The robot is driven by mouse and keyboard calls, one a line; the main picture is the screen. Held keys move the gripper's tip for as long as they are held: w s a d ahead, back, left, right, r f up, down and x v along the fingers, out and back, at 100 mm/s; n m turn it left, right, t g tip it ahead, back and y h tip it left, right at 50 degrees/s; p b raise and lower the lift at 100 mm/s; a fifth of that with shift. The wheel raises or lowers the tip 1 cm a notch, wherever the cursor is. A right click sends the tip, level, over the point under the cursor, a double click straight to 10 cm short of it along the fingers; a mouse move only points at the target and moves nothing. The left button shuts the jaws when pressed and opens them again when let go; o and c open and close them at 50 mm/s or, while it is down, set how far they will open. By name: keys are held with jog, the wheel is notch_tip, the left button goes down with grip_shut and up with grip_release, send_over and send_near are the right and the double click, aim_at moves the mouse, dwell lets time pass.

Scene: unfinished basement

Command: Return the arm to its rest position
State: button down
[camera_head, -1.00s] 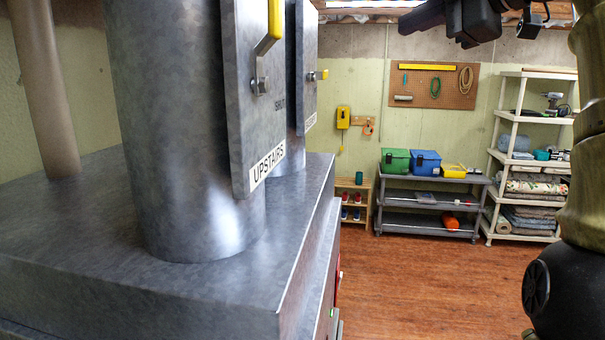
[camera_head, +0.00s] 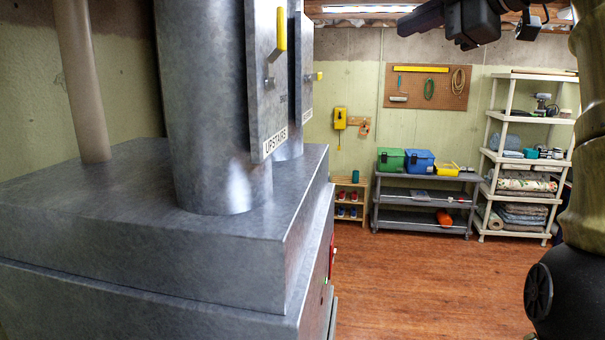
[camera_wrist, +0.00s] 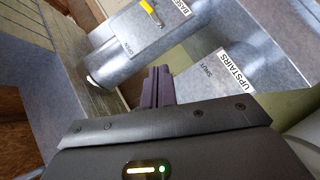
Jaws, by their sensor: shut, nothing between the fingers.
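My gripper (camera_head: 410,24) is at the top right of the head view, held up in the air and pointing left. In the wrist view its dark fingers (camera_wrist: 157,86) are together with nothing between them. My arm runs down the right edge of the head view. The grey metal furnace box (camera_head: 130,250) with its round ducts (camera_head: 212,110) stands at the left, apart from my gripper. A damper plate labelled UPSTAIRS (camera_head: 266,90) has an upright yellow handle (camera_head: 281,28). In the wrist view, UPSTAIRS and a second, partly hidden label (camera_wrist: 181,8) show beyond the fingers.
Open wooden floor (camera_head: 430,285) lies right of the furnace. A grey cart (camera_head: 420,197) with coloured boxes, a small wooden shoe rack (camera_head: 348,198) and a white shelf unit (camera_head: 497,150) stand along the far wall. A pegboard (camera_head: 430,88) hangs above the cart.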

jog(key=w+d+f+m+g+h+b, duration=0.15)
jog(key=w+f+m, duration=0.3)
jog(key=f, duration=0.65)
jog(key=w+f+m+g+h+b, duration=0.1)
jog(key=w+f+m+h, duration=0.3)
jog(key=f, duration=0.7)
jog(key=w+f+m+g+y+b, duration=0.1)
jog(key=w+f+m, duration=0.1)
jog(key=f+m, duration=0.65)
jog(key=s+a+f+m+g+h+b, duration=0.1)
jog(key=s+f+g, duration=0.15)
jog(key=f, duration=0.85)
jog(key=s+f+m+g+h+b, duration=0.15)
jog(key=s+f, duration=0.25)
jog(key=f, duration=0.8)
jog(key=s+a+f+m+g+h, duration=0.1)
jog(key=s+f+m+g, duration=0.1)
jog(key=s+f, duration=1.5)
jog(key=shift+h+b, duration=0.3)
jog(key=shift+b, duration=0.1)
jog(key=shift+m, duration=0.25)
